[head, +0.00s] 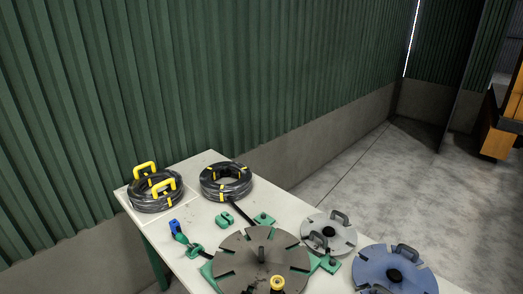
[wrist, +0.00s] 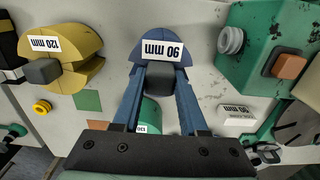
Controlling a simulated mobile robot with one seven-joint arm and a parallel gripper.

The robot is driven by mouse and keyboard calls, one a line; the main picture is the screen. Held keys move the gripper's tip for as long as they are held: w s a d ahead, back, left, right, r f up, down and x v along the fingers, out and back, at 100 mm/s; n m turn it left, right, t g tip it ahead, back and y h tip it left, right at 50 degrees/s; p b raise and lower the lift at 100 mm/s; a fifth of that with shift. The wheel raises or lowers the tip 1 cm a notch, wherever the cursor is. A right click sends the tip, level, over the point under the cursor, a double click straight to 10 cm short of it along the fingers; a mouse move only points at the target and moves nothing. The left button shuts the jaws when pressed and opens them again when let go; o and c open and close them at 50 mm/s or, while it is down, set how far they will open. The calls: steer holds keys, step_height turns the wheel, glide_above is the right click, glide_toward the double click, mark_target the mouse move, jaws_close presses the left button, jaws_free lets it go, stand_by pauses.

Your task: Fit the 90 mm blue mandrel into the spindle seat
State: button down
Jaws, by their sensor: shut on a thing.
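The blue 90 mm mandrel (wrist: 141,50) is a rounded segment with a white label at the top middle of the wrist view. My gripper (wrist: 162,84) is shut on its dark grey block, one blue finger on each side. Whether the mandrel is clear of the surface behind it I cannot tell. In the head view a slotted grey disc (head: 238,250) with an upright centre post (head: 262,254) lies at the near end of the table; I cannot tell whether this is the spindle seat. Neither my gripper nor the blue mandrel is visible in the head view.
A yellow 120 mm mandrel (wrist: 88,75) is at left in the wrist view, a green housing (wrist: 255,60) at right. A partly hidden green piece (wrist: 150,112) is between my fingers. Hose coils (head: 155,203) (head: 226,193) and round plates (head: 345,236) (head: 395,281) are on the table (head: 205,163).

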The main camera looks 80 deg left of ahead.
steer(key=shift+r+p, duration=1.35)
steer(key=shift+r, duration=0.25)
step_height(320, 180, up, 6)
steer(key=p, duration=0.6)
steer(key=shift+r+p, duration=0.2)
steer(key=shift+p, duration=0.2)
steer(key=shift+f, duration=0.1)
